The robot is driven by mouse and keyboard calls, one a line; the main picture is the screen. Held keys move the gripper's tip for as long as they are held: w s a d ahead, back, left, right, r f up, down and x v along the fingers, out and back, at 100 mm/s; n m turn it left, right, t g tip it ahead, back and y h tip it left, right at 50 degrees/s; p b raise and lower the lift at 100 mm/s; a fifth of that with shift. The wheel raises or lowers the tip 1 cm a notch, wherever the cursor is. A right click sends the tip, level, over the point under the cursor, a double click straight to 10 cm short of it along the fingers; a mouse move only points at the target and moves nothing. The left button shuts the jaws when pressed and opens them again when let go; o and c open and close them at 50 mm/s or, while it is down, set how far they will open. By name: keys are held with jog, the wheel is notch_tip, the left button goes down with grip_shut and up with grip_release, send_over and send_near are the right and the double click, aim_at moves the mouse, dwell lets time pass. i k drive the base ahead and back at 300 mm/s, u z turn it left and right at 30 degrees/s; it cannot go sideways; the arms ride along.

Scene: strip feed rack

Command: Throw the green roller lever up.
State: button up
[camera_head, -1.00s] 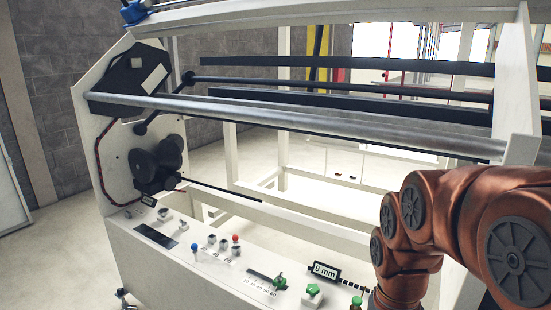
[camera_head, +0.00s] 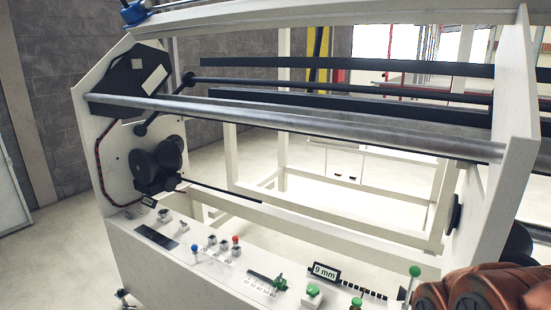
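A lever with a green ball on top (camera_head: 415,271) stands at the right end of the white control panel, in the camera_head view. Its stem points up, and its lower end is close to my copper-coloured arm. Other green controls are on the panel: a green knob by a numbered scale (camera_head: 280,283), a green knob on a square base (camera_head: 314,291) and a small green knob (camera_head: 356,302) near the bottom edge. I cannot read a label that tells which is the roller lever. My arm fills the lower right corner; my gripper is out of view.
The panel (camera_head: 130,250) also carries a "9 mm" display (camera_head: 325,272), blue and red knobs and small switches. A long metal roller (camera_head: 290,120) and dark bars span the white frame above. The space above the panel's middle is clear.

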aim_at(414, 271)
jog(key=z, duration=0.65)
jog(key=k, duration=0.65)
jog(key=u, duration=0.9)
jog(key=i, duration=1.6)
jog(key=z, duration=0.8)
